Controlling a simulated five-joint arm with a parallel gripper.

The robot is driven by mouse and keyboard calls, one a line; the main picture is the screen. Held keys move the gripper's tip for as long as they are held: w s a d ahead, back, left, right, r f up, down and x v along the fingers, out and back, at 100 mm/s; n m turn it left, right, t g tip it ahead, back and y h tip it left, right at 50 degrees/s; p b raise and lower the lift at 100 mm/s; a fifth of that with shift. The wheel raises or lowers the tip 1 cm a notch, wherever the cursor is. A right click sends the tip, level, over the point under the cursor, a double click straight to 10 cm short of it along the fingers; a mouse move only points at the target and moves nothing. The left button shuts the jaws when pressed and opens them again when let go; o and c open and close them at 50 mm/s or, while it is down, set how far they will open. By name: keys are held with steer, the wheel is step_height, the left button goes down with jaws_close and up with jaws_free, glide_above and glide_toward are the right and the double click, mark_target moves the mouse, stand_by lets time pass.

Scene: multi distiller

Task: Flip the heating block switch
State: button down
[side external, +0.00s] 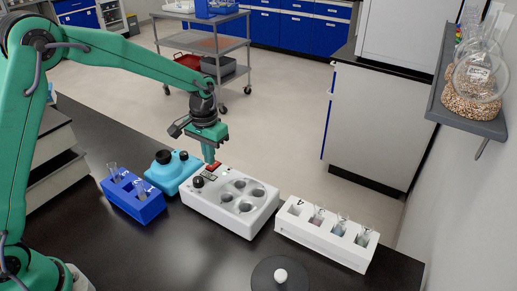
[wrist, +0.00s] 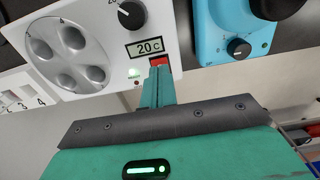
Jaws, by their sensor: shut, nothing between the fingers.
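The white heating block (side external: 219,213) stands on the black bench, with four round wells, a black knob and a small display. In the wrist view the heating block (wrist: 100,14) shows a display (wrist: 149,47) reading 20 C and a lit green light (wrist: 134,72). Its red switch (wrist: 159,60) is beside the display and partly hidden by my fingertips. My gripper (side external: 211,162) points down over the block's far edge, and its shut, empty fingers (wrist: 157,72) are at the switch. I cannot tell whether they touch it or which way it is set.
A light-blue device (side external: 172,176) with a black knob stands left of the block, close to my gripper. A blue tube rack (side external: 142,209) is farther left. A white numbered tube rack (side external: 322,243) is to the right. A dark round plate (side external: 262,275) with a white knob is in front.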

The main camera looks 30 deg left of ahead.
steer(key=shift+f, duration=0.75)
stand_by(0.6)
steer(key=shift+r, duration=3.55)
steer(key=s+a+r+t, duration=0.3)
steer(key=s+r, duration=0.7)
steer(key=s, duration=0.3)
steer(key=s+a+t, duration=0.1)
steer(key=s+t, duration=0.1)
steer(key=s, duration=1)
steer(key=shift+s+a+t, duration=0.15)
steer(key=shift+a+t, duration=0.1)
steer(key=shift+t, duration=0.05)
